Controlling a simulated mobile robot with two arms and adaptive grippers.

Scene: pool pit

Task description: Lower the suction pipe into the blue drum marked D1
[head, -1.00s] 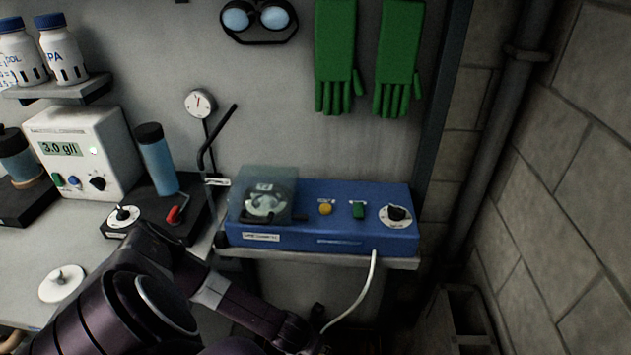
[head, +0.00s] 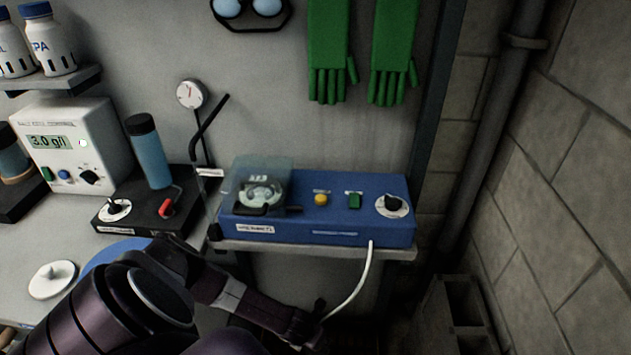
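A white hose (head: 363,284) hangs from the front of a blue pump box (head: 315,232) and curves down toward my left gripper (head: 306,334). The gripper is dark and small at the bottom; its fingers and any grip on the hose are unclear. A rigid suction pipe cannot be made out for certain. A blue rounded surface (head: 112,252) shows behind my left arm, mostly hidden. No D1 mark is visible, so I cannot tell whether it is the drum. My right gripper is not in view.
The blue box stands on a narrow wall shelf (head: 400,253). A bent black rod (head: 207,120) and a gauge (head: 191,94) stand to its left. The grey worktop (head: 20,270) holds a meter (head: 72,145) and a white disc (head: 52,279). A block wall (head: 570,180) closes the right side.

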